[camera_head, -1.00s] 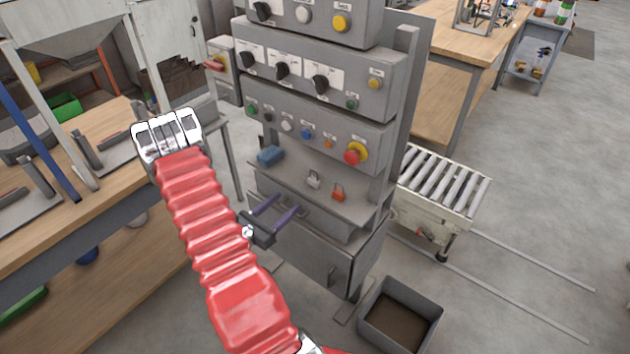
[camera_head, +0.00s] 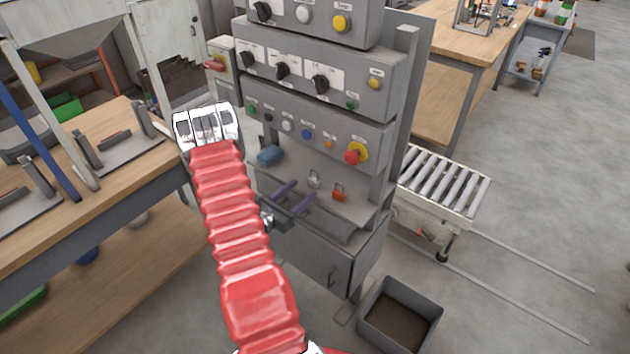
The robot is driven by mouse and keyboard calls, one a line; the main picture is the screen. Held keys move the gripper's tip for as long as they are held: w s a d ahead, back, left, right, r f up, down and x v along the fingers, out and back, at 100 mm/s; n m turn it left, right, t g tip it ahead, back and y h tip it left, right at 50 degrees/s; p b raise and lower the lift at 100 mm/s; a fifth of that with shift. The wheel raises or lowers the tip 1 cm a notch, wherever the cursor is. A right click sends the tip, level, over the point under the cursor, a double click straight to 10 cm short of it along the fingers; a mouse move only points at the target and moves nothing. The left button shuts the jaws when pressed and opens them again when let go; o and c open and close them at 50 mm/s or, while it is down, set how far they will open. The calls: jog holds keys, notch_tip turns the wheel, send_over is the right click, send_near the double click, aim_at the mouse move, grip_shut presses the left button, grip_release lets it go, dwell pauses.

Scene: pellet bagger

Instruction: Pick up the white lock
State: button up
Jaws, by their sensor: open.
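The white lock (camera_head: 314,178) is a small padlock on the grey shelf (camera_head: 358,219) below the button panel of the control cabinet. A red lock (camera_head: 339,192) lies to its right and a blue object (camera_head: 270,156) to its left, partly hidden by my arm. My gripper (camera_head: 297,194) is open and empty. Its two dark purple fingers point up and right toward the shelf, in front of and below the white lock in the picture. They appear apart from it; the exact depth gap cannot be told.
The button panel (camera_head: 318,137) with a red emergency button overhangs the shelf. A wooden workbench (camera_head: 130,190) stands at the left. A roller conveyor (camera_head: 447,185) is at the right, and an open grey bin (camera_head: 402,318) stands on the floor. The right floor is mostly clear.

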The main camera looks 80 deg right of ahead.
aim_at(313, 182)
jog(key=shift+x, duration=2.55)
jog(key=shift+s, duration=0.1)
jog(key=shift+c, duration=0.6)
jog(key=c, duration=1)
